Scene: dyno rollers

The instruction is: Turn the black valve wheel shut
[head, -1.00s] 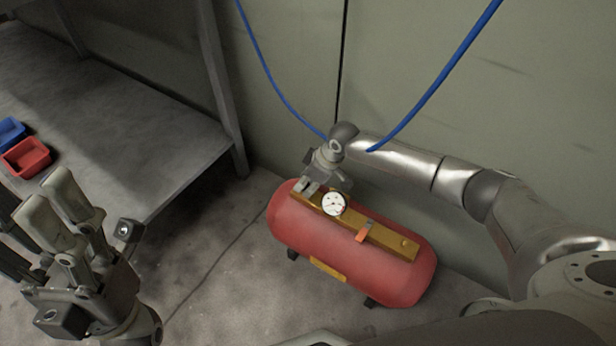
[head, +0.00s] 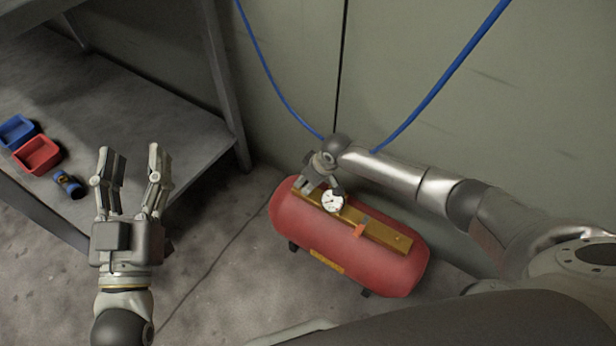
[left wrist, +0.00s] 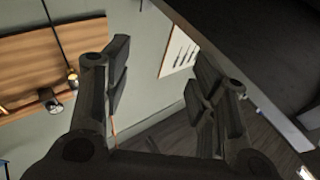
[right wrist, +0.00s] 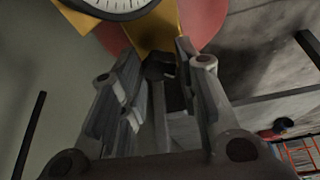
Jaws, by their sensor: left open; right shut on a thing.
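A red tank (head: 345,250) with a brass manifold (head: 385,234) lies on the floor by the wall. My right gripper (head: 310,186) is at the manifold's left end, beside the white gauge (head: 332,201). In the right wrist view the black valve wheel (right wrist: 158,68) shows as a dark part between the fingertips of my right gripper (right wrist: 160,75), which is shut on it. The fingers hide most of the wheel, and its turn angle cannot be told. My left gripper (head: 133,165) is open and empty, raised in front of the shelf; its spread fingers also show in the left wrist view (left wrist: 160,85).
Blue hoses (head: 440,80) hang along the wall.

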